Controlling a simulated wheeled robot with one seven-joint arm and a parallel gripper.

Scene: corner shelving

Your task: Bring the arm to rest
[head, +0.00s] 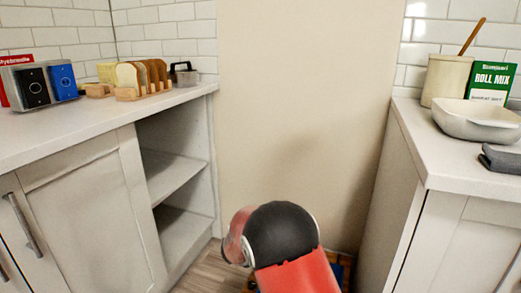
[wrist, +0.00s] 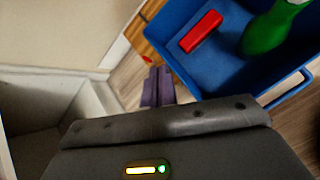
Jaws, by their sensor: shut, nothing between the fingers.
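My gripper (wrist: 159,74) shows in the wrist view as two dark purple fingers side by side, shut and empty. They point down toward the wood floor, left of a blue crate. In the head view my red and black arm is folded low in the gap between the two counters, and it hides my gripper there.
The blue crate (wrist: 215,72) holds a red block (wrist: 201,32) and a green bottle (wrist: 268,28). An open shelf unit (head: 172,170) stands left; a counter (head: 412,150) with a grey-white dish (head: 480,122) stands right. Bare wall (head: 300,90) lies between.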

